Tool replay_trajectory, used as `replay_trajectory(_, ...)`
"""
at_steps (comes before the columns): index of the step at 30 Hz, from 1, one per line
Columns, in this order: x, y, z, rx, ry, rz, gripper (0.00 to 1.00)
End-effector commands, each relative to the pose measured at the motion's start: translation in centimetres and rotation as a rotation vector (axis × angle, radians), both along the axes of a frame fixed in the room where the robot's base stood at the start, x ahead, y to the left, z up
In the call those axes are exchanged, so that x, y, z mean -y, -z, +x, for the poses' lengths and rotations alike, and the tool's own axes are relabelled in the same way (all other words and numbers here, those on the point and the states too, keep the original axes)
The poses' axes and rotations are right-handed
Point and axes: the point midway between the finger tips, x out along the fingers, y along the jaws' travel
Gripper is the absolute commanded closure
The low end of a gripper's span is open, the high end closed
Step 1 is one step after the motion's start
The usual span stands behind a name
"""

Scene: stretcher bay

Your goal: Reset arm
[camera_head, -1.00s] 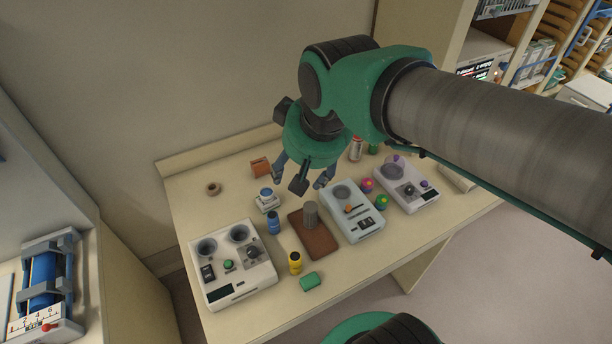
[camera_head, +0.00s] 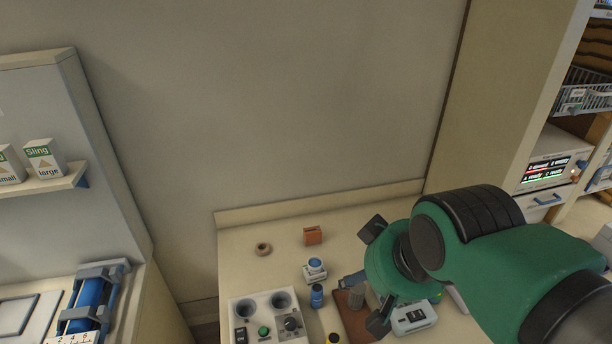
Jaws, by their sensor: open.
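My gripper (camera_head: 362,284) is at the lower right of the head view, over the right part of the table (camera_head: 285,225). Its dark fingers are spread apart and nothing shows between them. Behind and below it stand a grey cylinder (camera_head: 356,297) on a brown board (camera_head: 358,326) and a white device (camera_head: 412,318), which my gripper and arm partly cover. My green and black arm fills the lower right corner.
On the table are a tape roll (camera_head: 263,249), a brown block (camera_head: 312,235), a blue-topped device (camera_head: 315,270), a blue bottle (camera_head: 317,296) and a white control box (camera_head: 268,318). Sling boxes (camera_head: 42,157) stand on a left shelf. Shelving with a display (camera_head: 548,170) is at right.

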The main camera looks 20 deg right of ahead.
Motion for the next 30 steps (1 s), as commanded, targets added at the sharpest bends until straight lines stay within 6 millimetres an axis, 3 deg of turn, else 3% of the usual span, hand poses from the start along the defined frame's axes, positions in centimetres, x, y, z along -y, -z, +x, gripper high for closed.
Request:
replay_trajectory(21, 0.0, 11.6, 0.0, 0.0, 0.0, 0.0, 0.39)
replay_trajectory(30, 0.0, 13.0, 0.0, 0.0, 0.0, 0.0, 0.39)
